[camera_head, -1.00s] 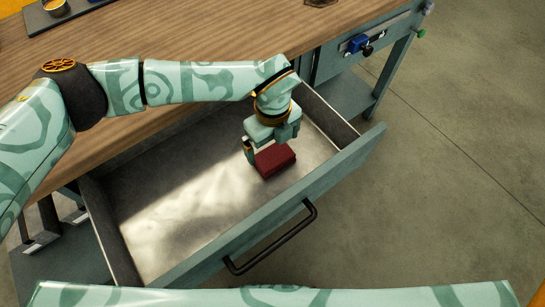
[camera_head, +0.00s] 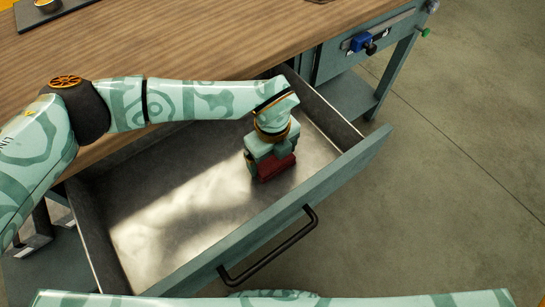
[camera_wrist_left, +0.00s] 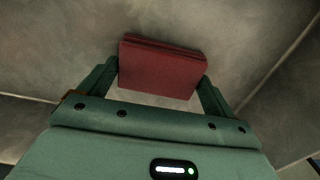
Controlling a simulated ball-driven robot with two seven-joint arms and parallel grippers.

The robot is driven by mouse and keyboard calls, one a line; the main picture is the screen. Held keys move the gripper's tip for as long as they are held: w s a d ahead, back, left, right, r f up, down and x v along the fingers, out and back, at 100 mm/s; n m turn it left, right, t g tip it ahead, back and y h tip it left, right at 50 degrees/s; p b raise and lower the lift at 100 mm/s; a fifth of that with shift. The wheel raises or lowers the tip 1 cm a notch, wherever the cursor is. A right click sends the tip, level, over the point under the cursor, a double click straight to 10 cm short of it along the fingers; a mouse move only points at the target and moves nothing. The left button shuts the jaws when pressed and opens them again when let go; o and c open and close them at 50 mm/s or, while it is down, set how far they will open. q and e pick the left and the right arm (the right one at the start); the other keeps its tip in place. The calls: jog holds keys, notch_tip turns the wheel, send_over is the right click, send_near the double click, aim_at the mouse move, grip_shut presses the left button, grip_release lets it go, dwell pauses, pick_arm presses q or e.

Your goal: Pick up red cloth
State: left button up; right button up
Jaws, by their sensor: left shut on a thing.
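The red cloth (camera_head: 275,168) is a folded, dark red block inside the open drawer (camera_head: 170,215), toward its right part. My left gripper (camera_head: 268,168) points down over the cloth, with one finger on either side of it. In the left wrist view the cloth (camera_wrist_left: 162,67) fills the space between the two fingers of the left gripper (camera_wrist_left: 160,85), which is shut on it. The cloth looks to be at or close to the drawer floor; its underside is hidden. My right gripper is not in view.
The wooden workbench top (camera_head: 190,45) lies behind the drawer. The drawer's front panel (camera_head: 340,185) carries a black handle (camera_head: 270,250). The rest of the drawer floor is bare.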

aim_at(271, 160)
pick_arm(q)
jog(key=r+p, duration=0.2)
jog(key=r, duration=0.1)
jog(key=r+p, duration=0.1)
jog(key=shift+s+a+r, duration=0.1)
jog(key=shift+s+r, duration=0.2)
jog(key=shift+r, duration=0.05)
jog(key=s+a+r+p, duration=0.5)
jog(key=s+r, duration=0.3)
jog(key=s, duration=0.4)
jog(key=shift+a+r+p, duration=0.15)
jog(key=shift+a+p, duration=0.25)
jog(key=shift+p, duration=0.4)
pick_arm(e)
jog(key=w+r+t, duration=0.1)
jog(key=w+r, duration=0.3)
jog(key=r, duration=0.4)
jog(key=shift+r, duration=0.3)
